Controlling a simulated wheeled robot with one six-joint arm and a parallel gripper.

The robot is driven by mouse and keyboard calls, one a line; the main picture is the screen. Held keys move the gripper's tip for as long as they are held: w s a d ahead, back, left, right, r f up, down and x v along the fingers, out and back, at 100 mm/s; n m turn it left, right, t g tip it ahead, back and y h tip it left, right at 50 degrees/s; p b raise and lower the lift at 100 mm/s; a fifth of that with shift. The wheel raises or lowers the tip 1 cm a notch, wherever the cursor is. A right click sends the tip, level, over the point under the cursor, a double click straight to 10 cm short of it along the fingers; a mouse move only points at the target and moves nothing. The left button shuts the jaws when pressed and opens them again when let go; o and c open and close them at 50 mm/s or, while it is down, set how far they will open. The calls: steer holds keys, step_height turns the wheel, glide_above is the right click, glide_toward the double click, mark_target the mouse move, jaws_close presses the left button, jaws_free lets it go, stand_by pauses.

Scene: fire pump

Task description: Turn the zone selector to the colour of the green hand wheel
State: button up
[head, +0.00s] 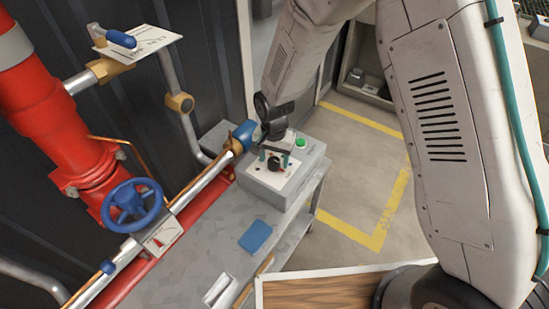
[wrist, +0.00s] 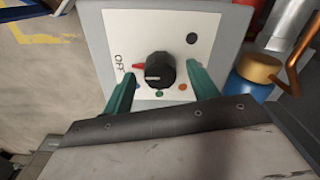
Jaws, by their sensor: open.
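The zone selector is a black knob (wrist: 158,70) on a white plate, with a red pointer (wrist: 138,67) toward the OFF lettering at its left. Coloured dots ring it, including a green dot (wrist: 159,93), an orange-red dot (wrist: 183,87) and blue ones. The knob also shows in the head view (head: 274,164), on a grey box (head: 285,190). My gripper (wrist: 161,78) is open, its teal fingers on either side of the knob, apparently not gripping it. The hand wheel (head: 132,205) in the head view is blue; I see no green wheel.
The box stands on a grey bench (head: 195,262) with a blue cloth (head: 255,235). A green button (head: 300,143) is on the box. Red pipework (head: 60,125) and a blue-ended pipe (head: 243,134) lie close at the left. Open floor (head: 350,180) with yellow lines is at the right.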

steer(key=shift+f, duration=0.2)
steer(key=c, duration=1)
